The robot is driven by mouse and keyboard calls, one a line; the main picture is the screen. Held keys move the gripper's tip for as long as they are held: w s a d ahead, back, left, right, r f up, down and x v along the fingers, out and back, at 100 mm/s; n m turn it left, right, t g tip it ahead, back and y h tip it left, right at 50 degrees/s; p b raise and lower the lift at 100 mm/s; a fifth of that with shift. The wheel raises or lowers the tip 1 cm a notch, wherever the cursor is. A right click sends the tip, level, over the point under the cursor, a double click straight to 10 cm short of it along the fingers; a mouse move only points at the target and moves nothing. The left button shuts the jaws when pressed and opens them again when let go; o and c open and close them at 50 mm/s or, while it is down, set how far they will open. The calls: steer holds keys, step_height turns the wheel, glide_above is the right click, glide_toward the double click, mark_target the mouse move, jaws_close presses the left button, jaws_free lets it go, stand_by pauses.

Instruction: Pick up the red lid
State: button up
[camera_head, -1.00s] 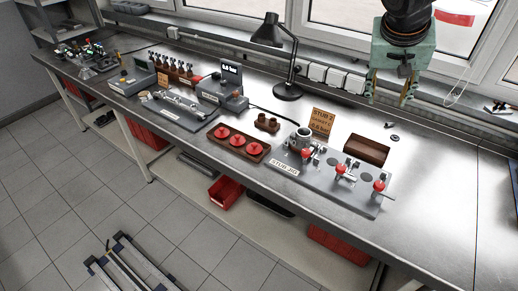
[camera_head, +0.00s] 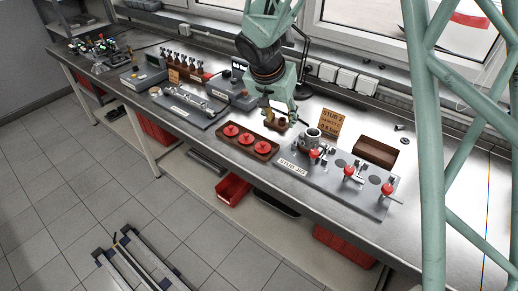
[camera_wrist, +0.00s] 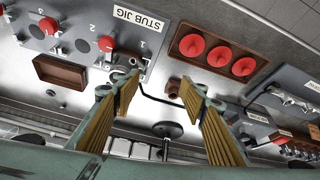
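Three round red lids lie in a row in a brown tray (camera_head: 229,142) on the bench: a left one (camera_head: 231,130), a middle one (camera_head: 246,139) and a right one (camera_head: 263,148). In the wrist view the three lids (camera_wrist: 217,57) show at the upper right, in the tray (camera_wrist: 258,67). My gripper (camera_head: 279,113) is above the bench, just behind and right of the tray. In the wrist view my gripper (camera_wrist: 158,90) has its two yellow-padded fingers wide apart with nothing between them. The lids are clear of the fingers.
A small brown holder (camera_head: 277,124) is partly hidden beneath my gripper. The grey stub jig (camera_head: 325,185) with red knobs and a metal cylinder (camera_head: 312,138) stands right of the tray. A brown box (camera_head: 375,152), a sign (camera_head: 331,123) and a lamp (camera_head: 303,60) stand behind.

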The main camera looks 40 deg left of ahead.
glide_toward(263, 143)
steer(key=v, duration=0.3)
steer(key=shift+r, duration=0.35)
steer(key=shift+d+f, duration=0.1)
steer(key=shift+x, duration=4.2)
steer(key=shift+f, duration=0.15)
steer(key=shift+x, duration=2.45)
steer(key=shift+c, duration=1.4)
